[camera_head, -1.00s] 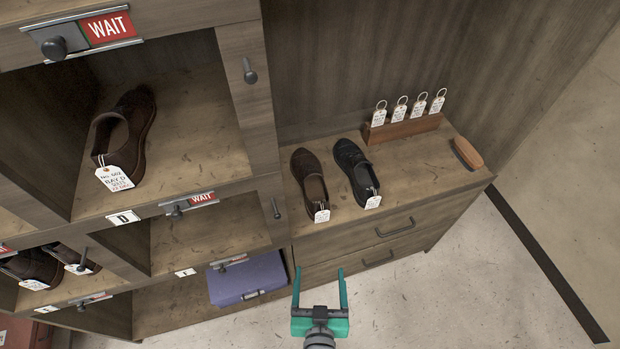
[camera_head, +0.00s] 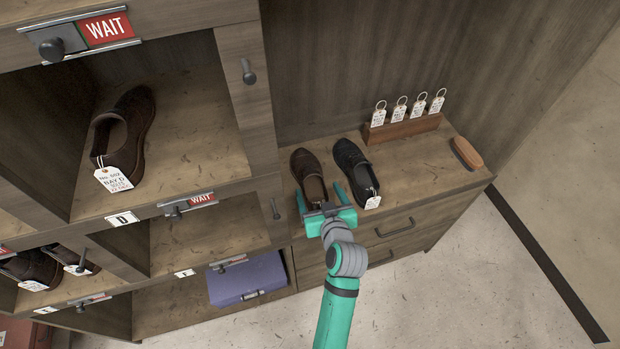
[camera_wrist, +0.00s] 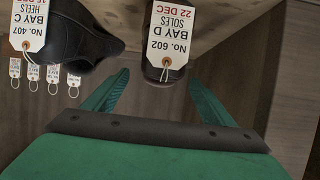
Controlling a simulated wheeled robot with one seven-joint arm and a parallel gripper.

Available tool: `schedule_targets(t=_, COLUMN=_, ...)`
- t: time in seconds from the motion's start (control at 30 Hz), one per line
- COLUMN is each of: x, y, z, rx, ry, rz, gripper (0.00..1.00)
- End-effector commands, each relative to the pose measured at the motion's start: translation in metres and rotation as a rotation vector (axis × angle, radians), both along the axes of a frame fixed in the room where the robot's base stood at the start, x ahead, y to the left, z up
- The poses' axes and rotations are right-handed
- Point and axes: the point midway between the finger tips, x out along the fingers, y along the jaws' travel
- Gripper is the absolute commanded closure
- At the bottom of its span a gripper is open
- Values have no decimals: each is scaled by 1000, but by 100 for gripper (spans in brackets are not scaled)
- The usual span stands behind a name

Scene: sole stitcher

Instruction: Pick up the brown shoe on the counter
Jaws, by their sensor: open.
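The brown shoe (camera_head: 307,167) stands on the wooden counter (camera_head: 415,165), left of a black shoe (camera_head: 352,163). My gripper (camera_head: 319,191) is open at the counter's front edge, at the brown shoe's near end, and hides its tag in the head view. In the wrist view the brown shoe's end (camera_wrist: 151,69) lies ahead between my open fingers (camera_wrist: 157,77). Its hanging tag (camera_wrist: 171,40) reads No. 602, BAY D, SOLES. No grip on the shoe shows. In the head view the right finger is close to the black shoe.
The black shoe's tag (camera_wrist: 29,24) reads No. 407, BAY C, HEELS. A rack with several tags (camera_head: 403,129) and a brown brush-like block (camera_head: 467,153) are at the right. Cubbies at the left hold another brown shoe (camera_head: 135,115) and a purple box (camera_head: 247,279).

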Motion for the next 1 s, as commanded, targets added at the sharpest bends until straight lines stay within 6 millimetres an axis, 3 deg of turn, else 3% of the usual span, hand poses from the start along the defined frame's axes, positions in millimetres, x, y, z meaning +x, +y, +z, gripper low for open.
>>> schedule_targets(t=0.2, x=29, y=7, z=-11, rx=0, ry=-1, rz=0, gripper=22)
schedule_targets(t=0.43, x=42, y=10, z=-16, rx=-1, ry=0, rz=-1, gripper=22)
schedule_targets(t=0.73, x=78, y=19, z=-27, rx=0, ry=-1, rz=-1, gripper=22)
schedule_targets(t=1.0, x=85, y=21, z=-31, rx=-1, ry=-1, rz=-2, gripper=22)
